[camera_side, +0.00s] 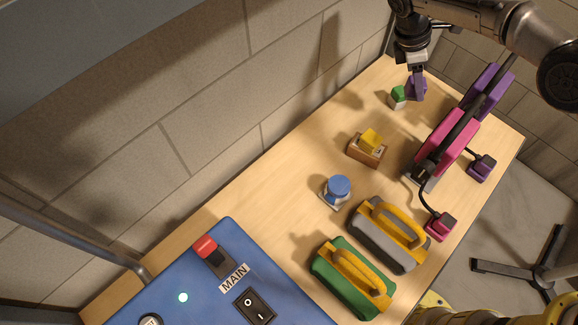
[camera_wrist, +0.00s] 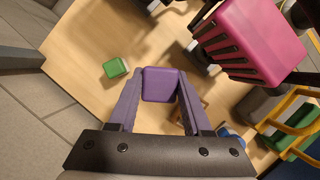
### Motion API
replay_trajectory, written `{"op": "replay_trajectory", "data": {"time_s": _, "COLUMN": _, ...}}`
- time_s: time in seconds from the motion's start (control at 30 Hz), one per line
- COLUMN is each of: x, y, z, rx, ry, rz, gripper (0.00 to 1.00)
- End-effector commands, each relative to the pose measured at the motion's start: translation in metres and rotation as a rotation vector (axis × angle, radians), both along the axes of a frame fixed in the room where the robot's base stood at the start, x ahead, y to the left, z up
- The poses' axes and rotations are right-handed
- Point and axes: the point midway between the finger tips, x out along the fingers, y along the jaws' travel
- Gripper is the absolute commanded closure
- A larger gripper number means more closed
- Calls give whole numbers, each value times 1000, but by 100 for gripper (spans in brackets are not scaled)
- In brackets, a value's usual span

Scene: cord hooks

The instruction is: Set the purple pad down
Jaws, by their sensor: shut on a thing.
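The purple pad (camera_wrist: 160,84) is a small rounded block held between the two fingers of my gripper (camera_wrist: 160,92) in the wrist view. In the side view my gripper (camera_side: 414,76) points down near the far end of the wooden table, with the purple pad (camera_side: 417,90) at its tips. Whether the pad touches the table is hard to tell. A small green block (camera_side: 398,93) stands just left of it, and it also shows in the wrist view (camera_wrist: 115,68), apart from the pad.
Right of my gripper stand a purple block (camera_side: 487,93) and a larger pink block (camera_side: 449,140), with corded plugs beside them. A yellow-topped brown box (camera_side: 366,153), a blue knob (camera_side: 339,188), grey and green handled cases and a blue panel (camera_side: 190,295) lie nearer.

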Motion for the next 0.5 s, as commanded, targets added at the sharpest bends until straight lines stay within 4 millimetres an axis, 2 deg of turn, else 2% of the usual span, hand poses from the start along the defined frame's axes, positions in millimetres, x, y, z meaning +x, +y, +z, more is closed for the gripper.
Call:
{"op": "replay_trajectory", "data": {"time_s": 0.03, "x": -11, "y": 13, "z": -2, "rx": 0, "ry": 0, "rz": -77, "gripper": 100}}
{"op": "replay_trajectory", "data": {"time_s": 0.2, "x": -49, "y": 48, "z": -7, "rx": 0, "ry": 1, "rz": -376, "gripper": 100}}
{"op": "replay_trajectory", "data": {"time_s": 0.5, "x": -119, "y": 100, "z": -12, "rx": -2, "ry": 2, "rz": -916, "gripper": 100}}
